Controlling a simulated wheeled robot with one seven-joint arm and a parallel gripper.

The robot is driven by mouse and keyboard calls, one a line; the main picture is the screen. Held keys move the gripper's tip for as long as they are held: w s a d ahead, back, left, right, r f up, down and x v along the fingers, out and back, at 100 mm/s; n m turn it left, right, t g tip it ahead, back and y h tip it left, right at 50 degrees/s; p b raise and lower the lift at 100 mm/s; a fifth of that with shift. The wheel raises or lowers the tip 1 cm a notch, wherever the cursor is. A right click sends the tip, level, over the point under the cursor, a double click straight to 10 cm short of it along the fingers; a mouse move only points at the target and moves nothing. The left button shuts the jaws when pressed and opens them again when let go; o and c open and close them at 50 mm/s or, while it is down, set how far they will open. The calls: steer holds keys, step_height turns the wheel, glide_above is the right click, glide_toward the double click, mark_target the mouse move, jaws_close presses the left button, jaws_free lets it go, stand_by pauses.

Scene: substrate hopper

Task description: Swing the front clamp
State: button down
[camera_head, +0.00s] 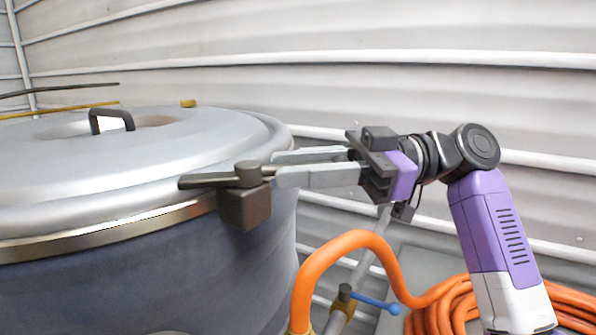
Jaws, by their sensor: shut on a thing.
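The front clamp (245,208) is a dark brown-grey block on the rim of the large hopper (150,285). A flat dark arm (207,181) runs left from its round pivot over the edge of the silver lid (170,170). My gripper (274,167) comes in from the right, with its two long grey fingers level at the height of the pivot. The fingertips meet the right side of the clamp and are shut on it. The part between the fingers is mostly hidden by the nearer finger.
The lid has a dark handle (111,119). An orange hose (350,238) arches below my gripper, with its coil (450,305) at lower right. A blue valve lever (376,303) sits below on a pipe. A corrugated wall (400,60) stands behind.

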steer(key=shift+w+n+g, duration=0.2)
steer(key=shift+n+g, duration=0.1)
steer(key=shift+g, duration=0.3)
steer(key=c, duration=1.5)
jaws_free()
steer(key=shift+a+f, duration=0.1)
steer(key=shift+o, duration=0.2)
steer(key=v, duration=0.7)
steer(key=shift+w+d+b, duration=0.25)
steer(key=shift+d+b, duration=0.1)
steer(key=shift+b, duration=0.1)
steer(key=shift+c, duration=0.4)
